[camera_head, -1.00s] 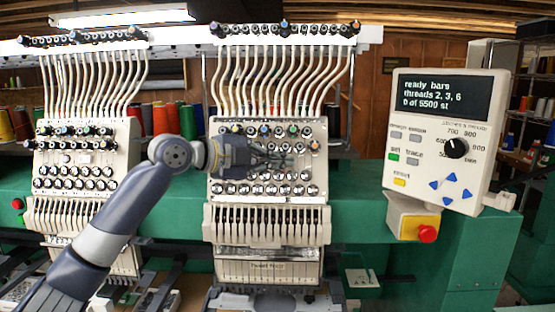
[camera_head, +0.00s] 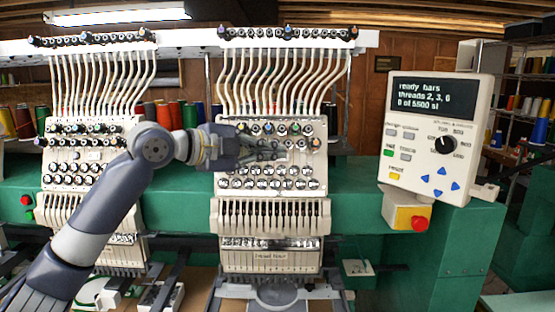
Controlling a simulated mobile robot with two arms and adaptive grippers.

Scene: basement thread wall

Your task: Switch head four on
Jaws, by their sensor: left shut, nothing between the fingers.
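Two cream embroidery heads with rows of tension knobs stand side by side. The right head (camera_head: 268,258) is in the middle of the view and the left head (camera_head: 62,212) is partly behind my arm. No label marks either one clearly as head four. My left gripper (camera_head: 280,150) is shut and empty, in front of the upper knob rows of the right head. I cannot tell whether its fingertips touch the panel. It hides some of the knobs there. My right gripper is not in view.
A control panel (camera_head: 437,135) at the right reads "ready bars, threads 2, 3, 6, 0 of 5500 st". A red stop button (camera_head: 419,223) on a yellow box sits below it. Green machine beam (camera_head: 365,207) runs behind the heads. Thread cones stand on the rack behind.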

